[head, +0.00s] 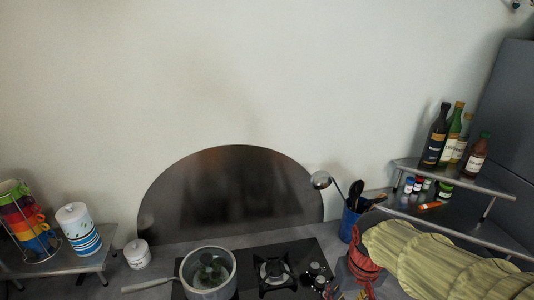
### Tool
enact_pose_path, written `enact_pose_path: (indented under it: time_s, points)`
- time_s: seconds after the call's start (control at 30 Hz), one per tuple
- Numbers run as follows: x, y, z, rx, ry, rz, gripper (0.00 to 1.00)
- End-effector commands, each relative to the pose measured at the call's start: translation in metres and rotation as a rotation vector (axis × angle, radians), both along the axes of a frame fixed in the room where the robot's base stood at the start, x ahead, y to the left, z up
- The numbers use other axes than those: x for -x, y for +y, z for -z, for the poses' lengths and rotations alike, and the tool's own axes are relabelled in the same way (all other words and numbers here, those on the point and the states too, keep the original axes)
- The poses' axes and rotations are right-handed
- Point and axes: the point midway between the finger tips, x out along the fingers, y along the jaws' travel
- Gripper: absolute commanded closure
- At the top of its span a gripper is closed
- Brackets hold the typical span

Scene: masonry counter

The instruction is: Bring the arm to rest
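A pale green ribbed arm, which looks like mine, reaches in from the right edge at the lower right. It ends in a red part that appears to be my gripper (362,268), low in the picture near the right side of the stove. The fingertips are at or below the bottom edge, so I cannot tell whether they are open or shut, or whether they hold anything.
A pot (209,270) stands on the black stove (298,252). A blue utensil holder (348,226) with a ladle is just behind the red part. Bottles (436,136) stand on a right shelf (485,184). Stacked cups (27,222) and canisters (78,230) are left.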

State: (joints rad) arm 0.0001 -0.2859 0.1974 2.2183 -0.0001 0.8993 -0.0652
Motion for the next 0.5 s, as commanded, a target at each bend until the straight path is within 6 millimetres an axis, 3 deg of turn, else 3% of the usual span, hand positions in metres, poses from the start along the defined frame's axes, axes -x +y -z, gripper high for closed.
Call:
enact_pose_path:
  time_s: [0.1, 0.3, 0.5]
  points:
    - [0.030, 0.000, -0.010, -0.007, -0.069, 0.045, 0.55]
    - [0.071, 0.000, -0.024, -0.014, -0.191, 0.067, 0.55]
    - [0.092, 0.000, -0.040, -0.018, -0.315, 0.064, 0.55]
